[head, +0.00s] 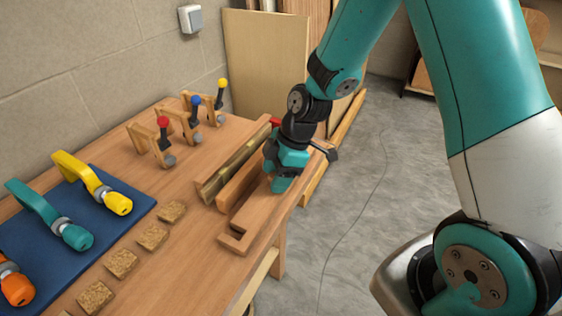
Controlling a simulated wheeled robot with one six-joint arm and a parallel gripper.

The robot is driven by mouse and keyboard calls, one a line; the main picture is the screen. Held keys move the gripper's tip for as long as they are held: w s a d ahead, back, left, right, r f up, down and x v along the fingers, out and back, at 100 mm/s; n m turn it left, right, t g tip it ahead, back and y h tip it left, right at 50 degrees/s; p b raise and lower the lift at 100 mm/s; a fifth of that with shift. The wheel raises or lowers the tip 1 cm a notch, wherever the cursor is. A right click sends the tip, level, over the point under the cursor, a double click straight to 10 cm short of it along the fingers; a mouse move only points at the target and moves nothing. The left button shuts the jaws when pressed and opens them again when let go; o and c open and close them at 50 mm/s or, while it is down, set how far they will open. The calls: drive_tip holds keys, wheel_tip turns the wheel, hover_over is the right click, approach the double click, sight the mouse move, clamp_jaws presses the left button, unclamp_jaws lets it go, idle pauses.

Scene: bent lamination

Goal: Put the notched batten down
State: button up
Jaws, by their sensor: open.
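The notched batten (262,216) is a light wooden strip with a squared notch at its near end. It lies along the right edge of the workbench (190,250), appearing to rest on the top. My gripper (281,183) is open, over the far part of the batten. The gripper and wrist hide the batten's far end. I cannot tell whether the fingers touch it.
Left of the batten stand wooden form pieces with dark strips (225,176). Three small clamps with red, blue and yellow knobs (195,115) stand behind. Several cork blocks (152,237) line the bench. A blue mat (60,235) holds larger clamps. Boards (262,65) lean behind.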

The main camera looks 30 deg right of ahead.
drive_tip(key=w+v, duration=0.1)
drive_tip(key=v, duration=1.1)
drive_tip(key=s+a+r+m, duration=0.3)
drive_tip(key=s+a+m, duration=0.1)
drive_tip(key=s, duration=0.6)
drive_tip(key=s+a+r+m, duration=0.4)
drive_tip(key=s+a+m, duration=0.1)
drive_tip(key=s, duration=0.5)
drive_tip(key=shift+a+r+g+b, duration=0.2)
drive_tip(key=shift+a+g+b, duration=0.15)
drive_tip(key=shift+a, duration=0.25)
drive_tip(key=shift+w, duration=0.1)
